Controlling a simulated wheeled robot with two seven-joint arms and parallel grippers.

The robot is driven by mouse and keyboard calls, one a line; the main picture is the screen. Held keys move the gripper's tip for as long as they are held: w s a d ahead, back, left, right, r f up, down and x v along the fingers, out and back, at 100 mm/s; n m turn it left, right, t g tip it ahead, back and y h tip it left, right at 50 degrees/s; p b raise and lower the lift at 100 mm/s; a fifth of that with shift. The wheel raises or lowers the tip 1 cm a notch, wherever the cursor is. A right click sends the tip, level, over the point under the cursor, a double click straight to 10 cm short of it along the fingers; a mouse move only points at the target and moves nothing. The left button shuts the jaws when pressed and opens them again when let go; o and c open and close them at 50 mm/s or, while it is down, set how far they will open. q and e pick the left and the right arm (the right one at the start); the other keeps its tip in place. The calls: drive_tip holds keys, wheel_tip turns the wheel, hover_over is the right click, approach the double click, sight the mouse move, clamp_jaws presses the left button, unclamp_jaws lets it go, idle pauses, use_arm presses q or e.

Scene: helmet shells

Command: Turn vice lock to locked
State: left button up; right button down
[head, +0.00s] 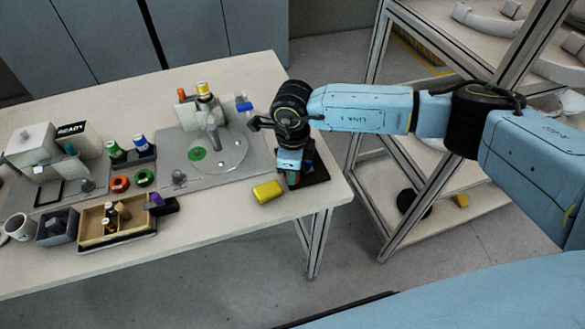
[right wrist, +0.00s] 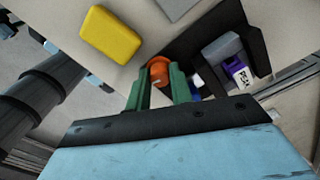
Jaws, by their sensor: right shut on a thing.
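A grey fixture plate (head: 168,150) on the table carries a round disc (head: 228,152), a post with a yellow top (head: 204,89) and a blue-tipped handle (head: 244,106). I cannot tell which part is the vice lock or how it is set. My right gripper (head: 293,180) points down at the table's right end, to the right of the fixture. In the right wrist view its green fingers (right wrist: 160,85) are shut on an orange round-topped thing (right wrist: 158,66), beside a black holder (right wrist: 262,58). The fingers hide much of the orange thing. My left gripper is not in view.
A yellow block (head: 267,191) lies just left of my right gripper. Green, blue and orange reels (head: 119,184), a wooden tray (head: 98,232) and a white machine (head: 35,145) stand further left. A metal-framed rack (head: 400,185) stands right of the table.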

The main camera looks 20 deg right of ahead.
drive_tip(key=m, duration=0.4)
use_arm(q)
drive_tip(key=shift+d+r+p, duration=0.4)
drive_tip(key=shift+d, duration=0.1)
use_arm(e)
drive_tip(key=shift+m, duration=1.2)
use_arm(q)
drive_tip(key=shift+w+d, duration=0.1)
use_arm(e)
drive_tip(key=c, duration=1.2)
unclamp_jaws()
drive_tip(key=shift+c, duration=0.2)
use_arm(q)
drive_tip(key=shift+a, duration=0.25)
